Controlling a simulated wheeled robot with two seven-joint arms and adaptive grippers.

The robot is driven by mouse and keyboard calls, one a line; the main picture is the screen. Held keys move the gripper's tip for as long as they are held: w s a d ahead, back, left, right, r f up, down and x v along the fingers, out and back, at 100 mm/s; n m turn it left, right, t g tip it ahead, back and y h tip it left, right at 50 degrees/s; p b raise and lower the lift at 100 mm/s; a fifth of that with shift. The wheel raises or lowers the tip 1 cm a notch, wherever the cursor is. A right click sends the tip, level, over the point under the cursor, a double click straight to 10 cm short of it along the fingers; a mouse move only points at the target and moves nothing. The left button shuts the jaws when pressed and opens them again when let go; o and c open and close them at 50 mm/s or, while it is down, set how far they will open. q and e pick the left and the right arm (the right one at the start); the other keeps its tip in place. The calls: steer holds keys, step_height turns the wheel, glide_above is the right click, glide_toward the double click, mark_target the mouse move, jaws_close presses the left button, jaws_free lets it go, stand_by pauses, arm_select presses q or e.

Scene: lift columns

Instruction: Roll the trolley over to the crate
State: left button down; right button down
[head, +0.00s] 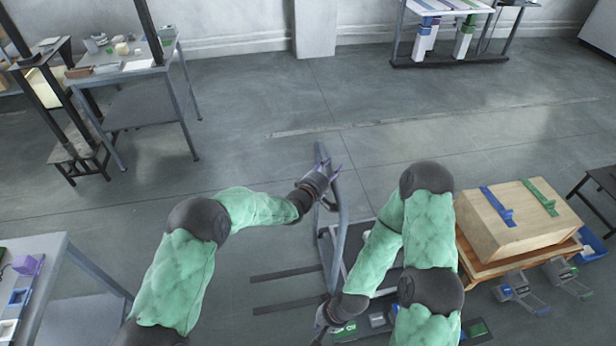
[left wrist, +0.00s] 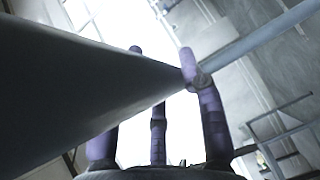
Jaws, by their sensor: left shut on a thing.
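The trolley's grey tubular handle (head: 340,226) rises in the middle of the head view, its frame partly hidden by my right arm. Two dark bars (head: 288,274) stick out to the left low beside it. My left gripper (head: 327,174) is shut on the upper end of the handle; in the left wrist view its purple fingers (left wrist: 165,110) are around a grey bar (left wrist: 90,90). My right gripper (head: 326,316) is at the handle's lower end; its fingers are too hidden to tell. The wooden crate (head: 500,235) sits to the right on a low wooden stand, with blue and green straps on top.
Clamp-like devices (head: 520,290) lie on the floor before the crate, with a blue bin (head: 592,245) at its right. A dark stool (head: 600,195) stands far right. A workbench (head: 120,75) is at back left, another table (head: 45,255) at front left. The floor behind the trolley is clear.

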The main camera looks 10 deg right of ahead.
arm_select(q)
steer(key=d, duration=0.2)
steer(key=d+b, duration=0.1)
steer(key=d, duration=0.2)
steer(key=shift+s+d+f, duration=0.1)
steer(key=shift+s+f, duration=0.05)
steer(key=shift+f, duration=0.05)
steer(key=c, duration=1)
jaws_free()
steer(key=shift+o, duration=1.3)
steer(key=shift+d, duration=0.2)
steer(key=shift+r, duration=0.1)
steer(key=shift+a, duration=0.15)
steer(key=v, duration=1.1)
steer(key=shift+s+a, duration=0.25)
steer(key=shift+a, duration=0.05)
